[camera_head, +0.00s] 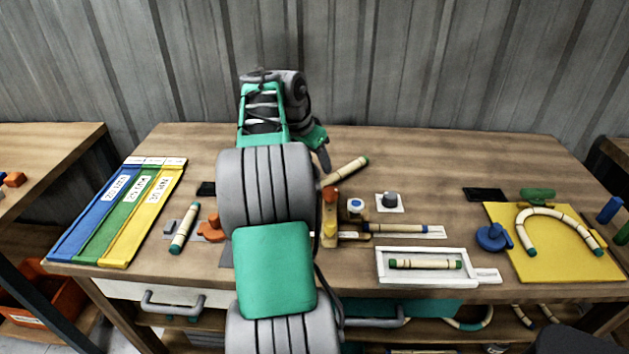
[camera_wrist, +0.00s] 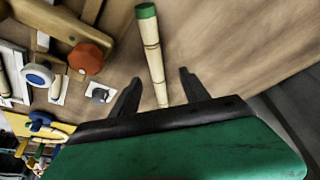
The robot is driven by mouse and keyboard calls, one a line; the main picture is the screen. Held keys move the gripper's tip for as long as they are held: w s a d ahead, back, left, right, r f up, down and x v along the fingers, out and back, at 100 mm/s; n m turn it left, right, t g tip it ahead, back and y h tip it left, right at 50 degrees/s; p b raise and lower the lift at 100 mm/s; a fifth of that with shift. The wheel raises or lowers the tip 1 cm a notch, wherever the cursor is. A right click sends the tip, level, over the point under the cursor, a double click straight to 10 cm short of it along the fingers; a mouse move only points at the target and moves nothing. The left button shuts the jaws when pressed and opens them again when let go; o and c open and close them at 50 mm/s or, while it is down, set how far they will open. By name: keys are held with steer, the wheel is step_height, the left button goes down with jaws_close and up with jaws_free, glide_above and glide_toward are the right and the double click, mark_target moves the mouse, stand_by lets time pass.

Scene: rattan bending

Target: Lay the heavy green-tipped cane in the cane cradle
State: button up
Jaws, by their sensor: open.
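A pale cane (camera_head: 346,172) with a green tip lies on the back of the table, angled, right of my gripper (camera_head: 322,152). In the wrist view the cane (camera_wrist: 153,50) runs between the two open fingers of my gripper (camera_wrist: 160,80), its green tip pointing away; its near end is hidden by the gripper. Whether the fingers touch it I cannot tell. A white-framed tray (camera_head: 380,277) at the front holds another green-tipped cane (camera_head: 425,264). A blue-tipped cane (camera_head: 395,228) lies behind it. Labels are too small to read, so I cannot tell which holder is the cradle.
Another dark-green-tipped cane (camera_head: 183,229) lies at the left beside an orange knob (camera_head: 211,229). A wooden fixture with an orange knob (camera_head: 330,196) stands near the middle. A grey knob (camera_head: 390,200) is to its right. A yellow board (camera_head: 555,262) with a bent cane is at the right.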

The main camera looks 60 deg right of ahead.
mark_target(331, 176)
steer(key=shift+m, duration=0.5)
steer(key=s+d+f, duration=0.2)
steer(key=shift+d+f, duration=0.2)
steer(key=shift+d, duration=0.2)
steer(key=x, duration=0.5)
steer(key=shift+w+d+f, duration=0.1)
steer(key=shift+d+f, duration=0.05)
steer(key=shift+f, duration=0.05)
jaws_close()
